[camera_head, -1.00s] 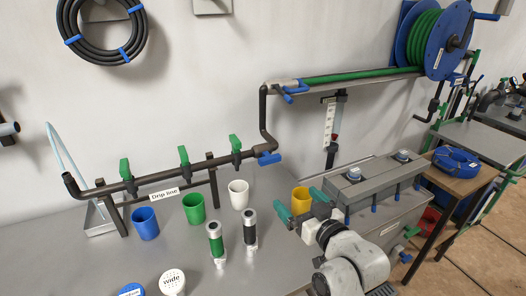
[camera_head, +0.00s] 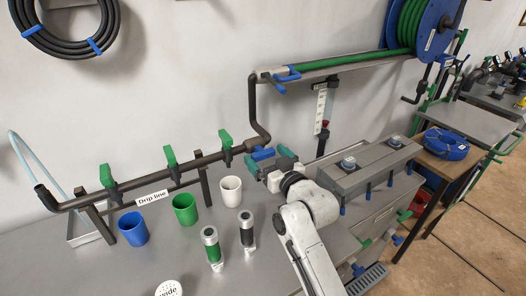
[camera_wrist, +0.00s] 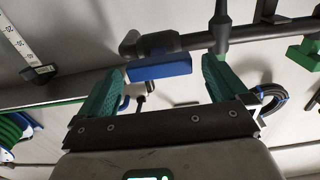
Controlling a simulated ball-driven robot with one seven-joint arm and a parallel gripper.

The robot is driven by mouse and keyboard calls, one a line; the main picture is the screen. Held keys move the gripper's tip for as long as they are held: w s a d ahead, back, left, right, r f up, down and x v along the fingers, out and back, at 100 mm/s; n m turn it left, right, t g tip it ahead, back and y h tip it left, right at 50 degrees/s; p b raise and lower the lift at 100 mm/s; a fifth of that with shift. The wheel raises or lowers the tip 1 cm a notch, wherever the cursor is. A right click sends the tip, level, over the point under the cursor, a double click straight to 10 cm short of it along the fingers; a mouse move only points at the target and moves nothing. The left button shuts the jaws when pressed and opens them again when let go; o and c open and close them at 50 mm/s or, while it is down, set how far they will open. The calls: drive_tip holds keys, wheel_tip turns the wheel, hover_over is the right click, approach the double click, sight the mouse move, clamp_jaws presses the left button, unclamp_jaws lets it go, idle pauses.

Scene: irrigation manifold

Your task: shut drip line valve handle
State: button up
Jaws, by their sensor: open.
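The drip line (camera_head: 140,187) is a dark pipe along the wall, with a "Drip line" label. Its valve handle is a short blue bar (camera_head: 262,154) at the pipe's right end, below the vertical riser. The handle lies roughly along the pipe's run. My gripper (camera_head: 266,158) is open, its teal fingers around the handle's area. In the wrist view the blue handle (camera_wrist: 160,67) lies between the tips of my gripper (camera_wrist: 163,80), nearer the left finger. A gap shows on the right side; contact on the left cannot be told.
Green valve levers (camera_head: 170,156) stand up along the pipe. Blue (camera_head: 133,228), green (camera_head: 185,209) and white (camera_head: 230,190) cups stand below it. Two cylinders (camera_head: 211,248) stand in front. A grey box unit (camera_head: 365,165) is to the right. Another blue lever (camera_head: 287,74) sits above.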

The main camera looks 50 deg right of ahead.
drive_tip(key=shift+x, duration=1.2)
drive_tip(key=shift+c, duration=0.3)
drive_tip(key=c, duration=0.9)
